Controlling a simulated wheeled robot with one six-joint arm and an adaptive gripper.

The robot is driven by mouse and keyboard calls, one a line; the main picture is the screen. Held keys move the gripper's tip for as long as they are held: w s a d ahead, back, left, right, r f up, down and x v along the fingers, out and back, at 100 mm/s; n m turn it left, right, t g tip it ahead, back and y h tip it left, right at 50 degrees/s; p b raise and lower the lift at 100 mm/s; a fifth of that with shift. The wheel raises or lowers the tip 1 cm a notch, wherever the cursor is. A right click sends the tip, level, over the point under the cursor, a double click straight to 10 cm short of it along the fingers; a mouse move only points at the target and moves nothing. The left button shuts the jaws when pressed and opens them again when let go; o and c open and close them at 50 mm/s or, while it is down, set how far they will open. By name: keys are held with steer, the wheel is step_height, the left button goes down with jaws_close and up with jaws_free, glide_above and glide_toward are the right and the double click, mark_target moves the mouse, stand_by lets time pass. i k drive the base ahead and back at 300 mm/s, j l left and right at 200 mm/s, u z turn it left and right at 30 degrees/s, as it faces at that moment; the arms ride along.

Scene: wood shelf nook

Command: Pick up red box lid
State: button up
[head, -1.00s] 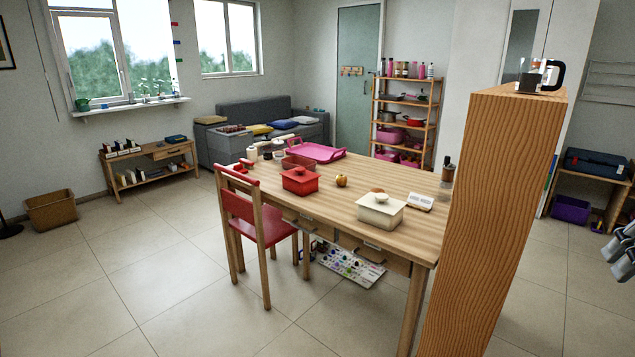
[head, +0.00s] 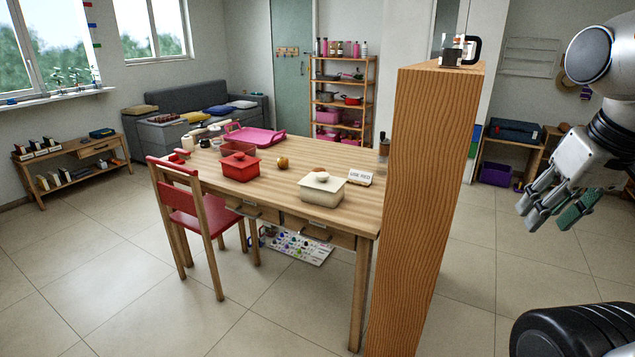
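The red box (head: 239,172) stands on the wooden table, left of the middle. Its red lid (head: 239,159) sits on top, with a small knob in the centre. A cream box (head: 321,194) with its own knobbed lid stands nearer on the same table. My gripper (head: 550,205) hangs at the right edge of the view, far from the red box, beyond the tall wooden panel. Its grey fingers point down and a green part shows beside them. I cannot tell how far the fingers are apart.
A tall wooden panel (head: 425,200) with a glass jug (head: 460,50) on top stands at the table's right end. A red chair (head: 190,205) is at the left. A round fruit (head: 282,163), a pink tray (head: 255,136) and a small white sign (head: 360,178) share the table.

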mark_target(239, 160)
steer(key=i+j, duration=0.35)
steer(key=j, duration=0.15)
steer(key=i+j, duration=0.3)
steer(key=j, duration=0.15)
steer(key=i+j+z, duration=0.1)
steer(key=i+j, duration=0.25)
steer(key=j, duration=0.15)
steer(key=i+j, duration=0.3)
steer(key=j, duration=0.2)
steer(key=i+j, duration=0.3)
steer(key=j, duration=0.2)
steer(key=i+j+z, duration=0.1)
steer(key=i+j, duration=0.2)
steer(key=j, duration=0.2)
steer(key=i+j, duration=0.3)
steer(key=j, duration=0.2)
steer(key=i+j, duration=0.3)
steer(key=j, duration=0.25)
